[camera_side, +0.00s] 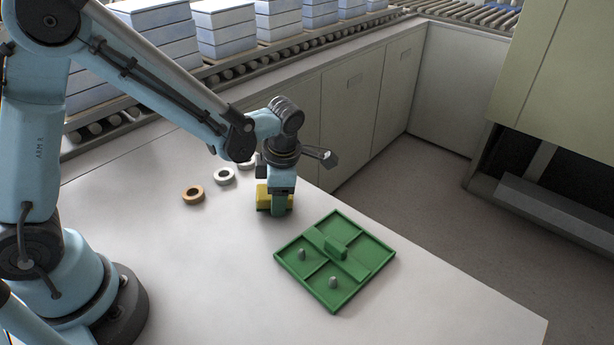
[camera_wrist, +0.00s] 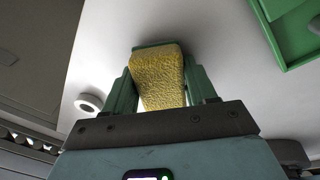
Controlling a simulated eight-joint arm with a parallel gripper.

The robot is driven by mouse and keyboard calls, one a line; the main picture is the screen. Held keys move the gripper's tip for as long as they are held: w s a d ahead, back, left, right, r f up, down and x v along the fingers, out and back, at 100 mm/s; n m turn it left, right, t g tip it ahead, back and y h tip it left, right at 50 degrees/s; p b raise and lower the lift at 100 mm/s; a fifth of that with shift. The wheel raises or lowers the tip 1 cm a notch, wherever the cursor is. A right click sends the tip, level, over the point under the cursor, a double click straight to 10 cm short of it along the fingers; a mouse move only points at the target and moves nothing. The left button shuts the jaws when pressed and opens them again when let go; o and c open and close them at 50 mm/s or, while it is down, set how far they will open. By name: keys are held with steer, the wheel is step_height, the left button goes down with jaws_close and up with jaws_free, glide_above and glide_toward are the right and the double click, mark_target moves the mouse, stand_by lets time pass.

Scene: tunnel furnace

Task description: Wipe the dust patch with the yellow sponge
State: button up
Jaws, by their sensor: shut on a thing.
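The yellow sponge (camera_side: 262,196) is held in my gripper (camera_side: 276,206), low over the white table; I cannot tell whether it touches the surface. In the wrist view the sponge (camera_wrist: 158,76) sits between the two green fingers of my gripper (camera_wrist: 162,72), with one finger on each side. A green strip shows at the sponge's far edge. I cannot make out the dust patch in either view; the sponge and gripper hide part of the table.
A green divided tray (camera_side: 372,240) with grey pegs lies right of my gripper. A tan ring (camera_side: 185,195) and a white ring (camera_side: 217,177) lie to its left, another ring partly hidden behind. A roller conveyor with boxes runs behind. The table's front right is clear.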

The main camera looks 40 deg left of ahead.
mark_target(298, 218)
steer(key=d, duration=0.1)
steer(key=d+h, duration=0.1)
steer(key=d, duration=0.1)
steer(key=d+h, duration=0.1)
steer(key=d, duration=0.1)
steer(key=shift+d+f, duration=0.25)
steer(key=shift+f, duration=0.05)
steer(key=shift+a+r, duration=0.15)
steer(key=shift+r, duration=2.95)
steer(key=shift+r, duration=1.5)
steer(key=shift+a, duration=0.1)
